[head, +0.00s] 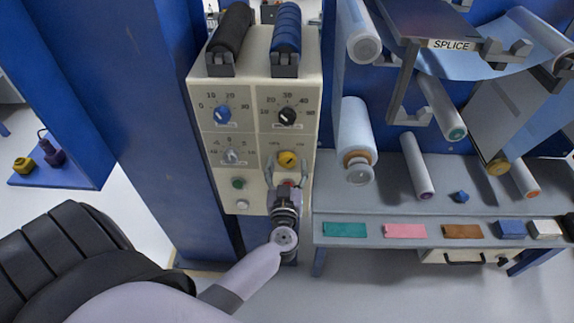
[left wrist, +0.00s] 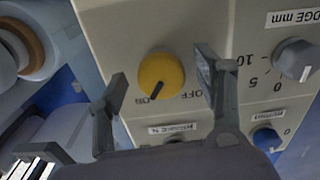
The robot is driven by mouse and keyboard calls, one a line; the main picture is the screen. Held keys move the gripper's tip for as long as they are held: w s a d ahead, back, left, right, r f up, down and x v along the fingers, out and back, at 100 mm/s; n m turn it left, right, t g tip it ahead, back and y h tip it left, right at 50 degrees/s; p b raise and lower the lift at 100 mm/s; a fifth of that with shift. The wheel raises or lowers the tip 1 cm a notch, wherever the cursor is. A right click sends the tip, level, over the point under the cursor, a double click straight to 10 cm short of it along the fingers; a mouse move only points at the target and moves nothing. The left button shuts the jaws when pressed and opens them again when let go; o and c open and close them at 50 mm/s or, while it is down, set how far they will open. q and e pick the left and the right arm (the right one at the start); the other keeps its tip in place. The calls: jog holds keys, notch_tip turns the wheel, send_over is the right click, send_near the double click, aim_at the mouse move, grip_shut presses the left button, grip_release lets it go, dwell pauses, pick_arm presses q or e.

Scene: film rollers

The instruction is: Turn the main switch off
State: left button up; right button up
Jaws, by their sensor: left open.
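The main switch is a yellow round knob (head: 288,159) on the lower right of the cream control panel (head: 246,135). In the left wrist view the yellow knob (left wrist: 160,76) has a dark pointer mark turned to the ON label, with OFF printed to its right. My left gripper (head: 287,166) is open in front of the panel, with one finger on each side of the knob. In the left wrist view the fingers of my left gripper (left wrist: 160,72) show clear gaps to the knob on both sides. My right gripper is not in view.
The panel also carries a blue dial (head: 222,114), a black dial (head: 287,116), a grey dial (head: 232,155) and a green button (head: 239,183). A grey bench (head: 390,200) with colored pads and rollers stands close to the right. A blue column (head: 165,120) stands left.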

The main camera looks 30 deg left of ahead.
pick_arm(q)
jog(key=shift+w+a, duration=0.15)
jog(key=shift+w, duration=0.05)
jog(key=shift+c, duration=0.4)
jog(key=c, duration=1.1)
